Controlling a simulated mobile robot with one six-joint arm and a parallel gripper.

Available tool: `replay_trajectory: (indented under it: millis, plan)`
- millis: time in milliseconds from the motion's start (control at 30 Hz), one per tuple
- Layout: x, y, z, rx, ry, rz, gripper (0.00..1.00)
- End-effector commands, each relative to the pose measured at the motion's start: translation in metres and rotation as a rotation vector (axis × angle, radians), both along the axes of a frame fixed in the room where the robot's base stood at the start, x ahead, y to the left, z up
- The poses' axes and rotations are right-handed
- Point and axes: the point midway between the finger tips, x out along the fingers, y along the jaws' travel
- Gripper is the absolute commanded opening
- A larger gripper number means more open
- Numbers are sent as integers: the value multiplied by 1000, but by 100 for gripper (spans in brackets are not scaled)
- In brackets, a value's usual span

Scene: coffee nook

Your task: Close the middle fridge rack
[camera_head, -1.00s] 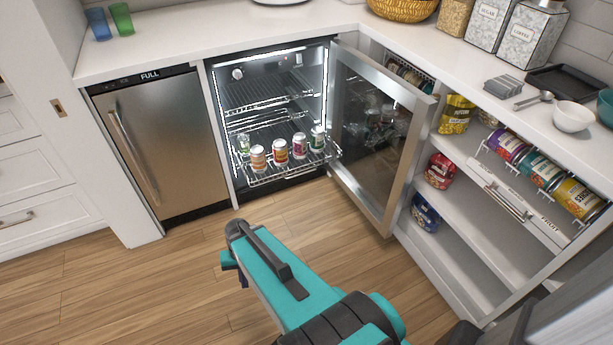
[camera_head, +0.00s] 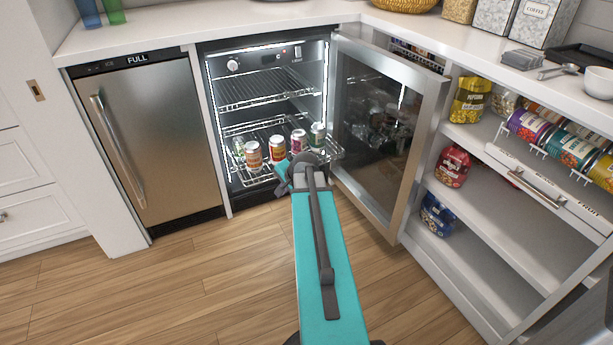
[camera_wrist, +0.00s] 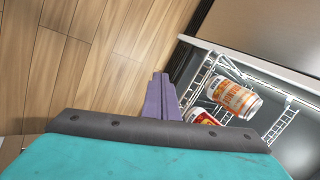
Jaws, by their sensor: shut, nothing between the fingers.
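The open fridge (camera_head: 265,50) is lit inside. A wire rack (camera_head: 243,181) is pulled out of its lower part, with several cans (camera_head: 254,156) standing on it. Another wire rack (camera_head: 250,90) sits inside above it. My gripper (camera_head: 284,182) is at the front of the pulled-out rack and partly hides it; I cannot tell if they touch. In the wrist view, the purple fingers (camera_wrist: 158,95) are closed together and empty, just beside the rack (camera_wrist: 281,122). An orange-and-white can (camera_wrist: 235,97) and a red one (camera_wrist: 203,118) show there.
The glass fridge door (camera_head: 385,120) stands open to the right of the rack. A closed steel appliance (camera_head: 150,145) is on the left. Open shelves (camera_head: 490,205) with cans and bags are on the right. The wooden floor (camera_head: 235,270) in front is clear.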

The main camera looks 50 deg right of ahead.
Motion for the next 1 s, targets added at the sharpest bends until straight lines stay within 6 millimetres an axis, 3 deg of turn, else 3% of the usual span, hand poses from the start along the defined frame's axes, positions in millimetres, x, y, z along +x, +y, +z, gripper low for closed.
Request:
replay_trajectory:
  millis: [33, 200, 400, 600, 1000]
  plan:
    - [-2, -22, 0, -2, -33, -51, 0]
    - [-15, -82, 29, 0, -135, -198, 0]
    - [-32, -127, 57, 4, -222, -314, 0]
    - [-38, -141, 70, 5, -253, -352, 0]
    - [-36, -141, 69, 5, -251, -350, 0]
